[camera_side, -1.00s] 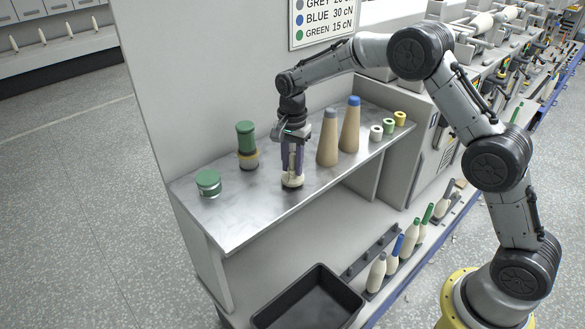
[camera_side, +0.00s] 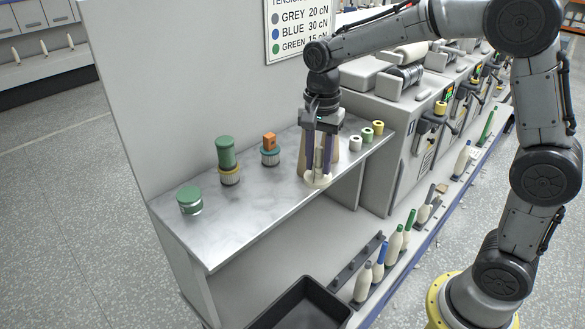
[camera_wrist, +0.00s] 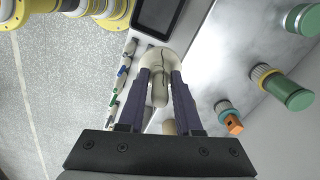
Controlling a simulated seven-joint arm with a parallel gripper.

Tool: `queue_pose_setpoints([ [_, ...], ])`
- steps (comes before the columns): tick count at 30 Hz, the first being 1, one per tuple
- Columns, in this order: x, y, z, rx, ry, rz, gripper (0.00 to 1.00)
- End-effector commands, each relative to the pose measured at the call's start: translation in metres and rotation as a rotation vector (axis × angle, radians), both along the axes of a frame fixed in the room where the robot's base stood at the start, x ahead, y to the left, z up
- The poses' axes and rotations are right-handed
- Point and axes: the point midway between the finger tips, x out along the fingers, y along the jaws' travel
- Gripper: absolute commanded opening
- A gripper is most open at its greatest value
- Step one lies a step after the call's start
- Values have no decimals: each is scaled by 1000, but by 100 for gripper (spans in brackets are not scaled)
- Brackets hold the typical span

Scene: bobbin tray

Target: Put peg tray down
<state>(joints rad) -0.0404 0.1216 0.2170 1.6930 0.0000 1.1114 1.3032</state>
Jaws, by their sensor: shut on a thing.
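The peg tray (camera_side: 317,182), a cream round disc with a cream upright part at its middle, is between the fingers of my gripper (camera_side: 319,165). In the wrist view the rounded peg tray (camera_wrist: 160,92) sits between the two purple fingertips of my gripper (camera_wrist: 160,78), which are shut on its middle part. In the side view it overlaps the front edge of the metal shelf (camera_side: 240,215). I cannot tell whether it touches the shelf or hangs just over that edge. The fingers hide part of it.
A green-lidded jar (camera_side: 190,200), a green-topped brush (camera_side: 227,160) and an orange-topped brush (camera_side: 269,150) stand left of my gripper. Tan cones (camera_side: 304,155) are partly hidden behind it. Small spools (camera_side: 366,134) stand right. Below are a black bin (camera_side: 300,305) and bobbins (camera_side: 379,265).

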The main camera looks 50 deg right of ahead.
Motion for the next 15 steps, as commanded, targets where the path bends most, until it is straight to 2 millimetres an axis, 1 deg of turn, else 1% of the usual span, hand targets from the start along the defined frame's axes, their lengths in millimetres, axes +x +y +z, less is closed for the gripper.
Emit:
queue_pose_setpoints([
  [3, -2, 1, 4, 0, -2, -63, 0],
  [5, 1, 7, 5, 0, -4, -102, 0],
  [10, 8, 51, 7, 1, -4, -139, 0],
  [12, 8, 70, 7, 1, -5, -125, 0],
  [15, 7, 90, 6, 1, -5, -88, 0],
])
